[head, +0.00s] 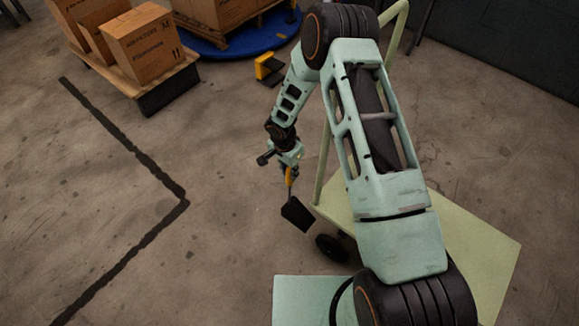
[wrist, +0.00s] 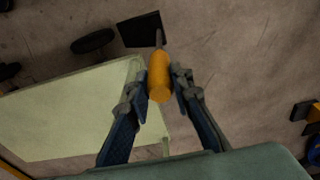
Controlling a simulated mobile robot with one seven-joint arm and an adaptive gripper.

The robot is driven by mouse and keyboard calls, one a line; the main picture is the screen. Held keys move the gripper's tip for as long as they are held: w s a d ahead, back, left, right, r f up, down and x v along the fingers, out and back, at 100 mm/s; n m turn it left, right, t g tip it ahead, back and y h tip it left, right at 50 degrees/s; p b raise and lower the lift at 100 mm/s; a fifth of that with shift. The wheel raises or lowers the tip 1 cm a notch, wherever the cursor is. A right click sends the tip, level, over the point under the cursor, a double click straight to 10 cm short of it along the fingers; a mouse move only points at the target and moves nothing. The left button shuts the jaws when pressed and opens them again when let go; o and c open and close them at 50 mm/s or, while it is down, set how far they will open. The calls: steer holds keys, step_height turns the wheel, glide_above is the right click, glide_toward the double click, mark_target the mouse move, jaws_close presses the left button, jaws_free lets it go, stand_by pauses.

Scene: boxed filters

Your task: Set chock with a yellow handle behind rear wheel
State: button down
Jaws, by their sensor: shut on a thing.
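My gripper (head: 288,165) is shut on the yellow handle (wrist: 159,75) of a black chock (head: 297,214). In the wrist view the handle sits between both fingers, and the black chock plate (wrist: 140,29) extends beyond them. A pale green cart (head: 480,245) stands to the right, partly behind my arm. Its black wheel (head: 332,247) shows just below and right of the chock, and in the wrist view the wheel (wrist: 93,41) is left of the chock with a gap between. Whether the chock touches the floor I cannot tell.
A second yellow and black piece (head: 268,68) stands on the floor near a blue round base (head: 276,40). Cardboard boxes (head: 145,42) sit on a low platform at upper left. A black floor line (head: 130,140) bends at left. Open floor lies left of the chock.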

mark_target(289, 189)
steer(key=shift+a+b, duration=0.1)
steer(key=shift+b, duration=0.25)
steer(key=shift+s+f+b, duration=0.1)
steer(key=shift+f+b, duration=0.2)
steer(key=shift+b, duration=0.05)
step_height(289, 189, down, 13)
steer(key=b, duration=1.2)
steer(key=shift+r, duration=0.1)
steer(key=s+d, duration=0.4)
steer(key=d, duration=0.1)
steer(key=shift+d+r, duration=0.1)
steer(key=c, duration=1.6)
jaws_free()
steer(key=shift+s, duration=0.1)
